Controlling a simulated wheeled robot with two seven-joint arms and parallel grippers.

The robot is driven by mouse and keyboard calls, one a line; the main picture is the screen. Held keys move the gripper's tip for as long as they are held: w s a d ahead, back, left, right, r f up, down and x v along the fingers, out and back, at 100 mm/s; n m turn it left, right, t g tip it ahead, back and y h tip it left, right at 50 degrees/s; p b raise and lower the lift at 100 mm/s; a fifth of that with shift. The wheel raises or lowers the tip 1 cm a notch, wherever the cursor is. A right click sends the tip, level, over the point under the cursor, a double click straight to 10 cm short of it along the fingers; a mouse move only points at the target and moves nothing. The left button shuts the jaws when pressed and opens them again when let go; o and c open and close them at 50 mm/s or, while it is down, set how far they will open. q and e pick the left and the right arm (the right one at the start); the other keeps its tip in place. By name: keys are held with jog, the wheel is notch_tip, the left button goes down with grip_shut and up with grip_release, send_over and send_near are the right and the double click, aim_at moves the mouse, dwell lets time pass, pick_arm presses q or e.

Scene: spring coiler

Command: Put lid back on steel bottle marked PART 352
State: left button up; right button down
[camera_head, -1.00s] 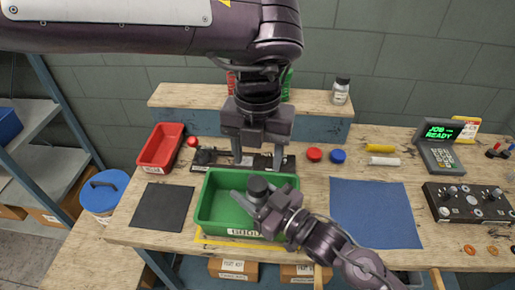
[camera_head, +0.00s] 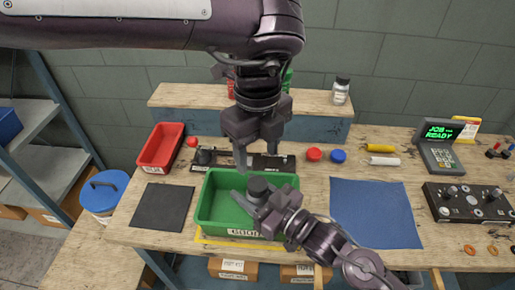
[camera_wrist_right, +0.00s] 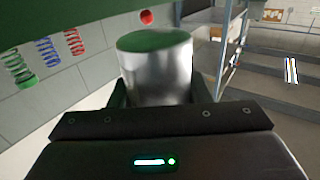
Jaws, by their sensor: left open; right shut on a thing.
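My right gripper (camera_head: 250,197) is over the green bin (camera_head: 207,205) and is shut on a shiny steel cylinder (camera_wrist_right: 158,75), seen between its fingers in the right wrist view. The cylinder's visible end looks green. I see no PART 352 marking on it and cannot tell if it is the bottle. A dark round piece (camera_head: 258,187) shows beside the right gripper in the head view; I cannot tell if it is a lid. My left gripper (camera_head: 257,158) is open and empty, pointing down near the bin's back edge. A small dark-capped bottle (camera_head: 340,91) stands on the back shelf.
A red bin (camera_head: 161,146) is at the left. A red disc (camera_head: 314,154) and a blue disc (camera_head: 338,156) lie right of my left gripper. A blue mat (camera_head: 375,213) is clear. A control panel (camera_head: 468,203) is at the right.

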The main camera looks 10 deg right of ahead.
aim_at(257, 183)
pick_arm(q)
jog(key=shift+f, duration=4)
jog(key=shift+c, duration=0.4)
jog(key=c, duration=0.9)
jog(key=m, duration=0.5)
jog(key=o, duration=1.1)
jog(key=shift+r, duration=2.3)
